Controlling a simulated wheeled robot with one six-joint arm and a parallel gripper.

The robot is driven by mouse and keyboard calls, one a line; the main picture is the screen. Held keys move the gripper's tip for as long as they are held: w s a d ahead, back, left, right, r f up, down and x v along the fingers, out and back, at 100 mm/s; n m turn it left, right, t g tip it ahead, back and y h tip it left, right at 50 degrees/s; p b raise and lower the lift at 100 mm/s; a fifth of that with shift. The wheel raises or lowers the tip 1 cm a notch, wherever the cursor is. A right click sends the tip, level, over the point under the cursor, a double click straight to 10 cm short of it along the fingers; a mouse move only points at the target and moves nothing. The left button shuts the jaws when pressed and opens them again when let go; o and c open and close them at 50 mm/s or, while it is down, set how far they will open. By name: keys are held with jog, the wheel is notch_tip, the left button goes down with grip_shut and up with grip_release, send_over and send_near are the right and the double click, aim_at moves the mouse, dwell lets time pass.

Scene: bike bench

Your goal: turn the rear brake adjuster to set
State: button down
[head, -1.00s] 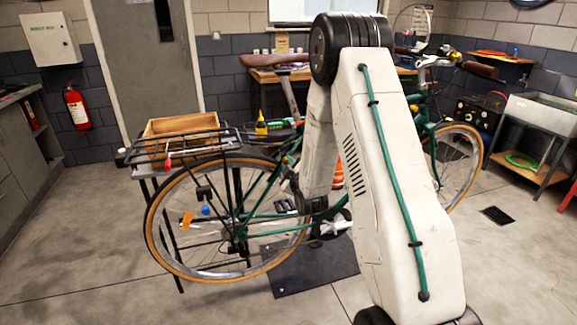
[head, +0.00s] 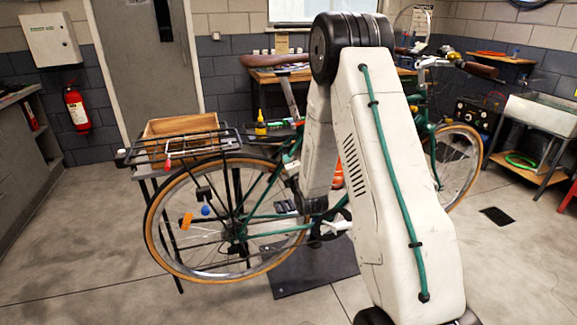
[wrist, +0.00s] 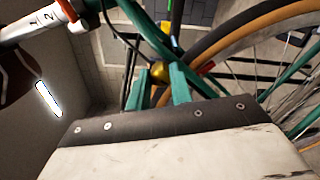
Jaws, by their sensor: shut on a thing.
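A round brass-coloured knob (wrist: 158,71), which I take to be the rear brake adjuster, shows in the wrist view between the two teal fingers of my gripper (wrist: 157,80). The fingers are shut on it from both sides. Its markings and turn position are too small to tell. The bike's tyre (wrist: 228,38) curves close by on the right. In the head view the green bicycle (head: 262,217) stands in mid-room, partly behind my arm. My gripper and the knob cannot be made out there.
A white sleeve marked with numbers (wrist: 48,18) is at the wrist view's upper left. A rear rack (head: 190,150) and a wooden crate (head: 170,128) are at the bike's left. A workbench (head: 265,77) stands behind. The floor at front left is clear.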

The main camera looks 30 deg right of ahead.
jog(key=n, duration=1.1)
jog(key=shift+a+n, duration=0.1)
jog(key=shift+n, duration=0.2)
dwell(0.4)
jog(key=c, duration=1.3)
grip_release()
jog(key=shift+o, duration=0.2)
jog(key=shift+s, duration=0.1)
jog(key=v, duration=0.7)
jog(key=shift+s, duration=0.35)
jog(key=shift+a, duration=0.1)
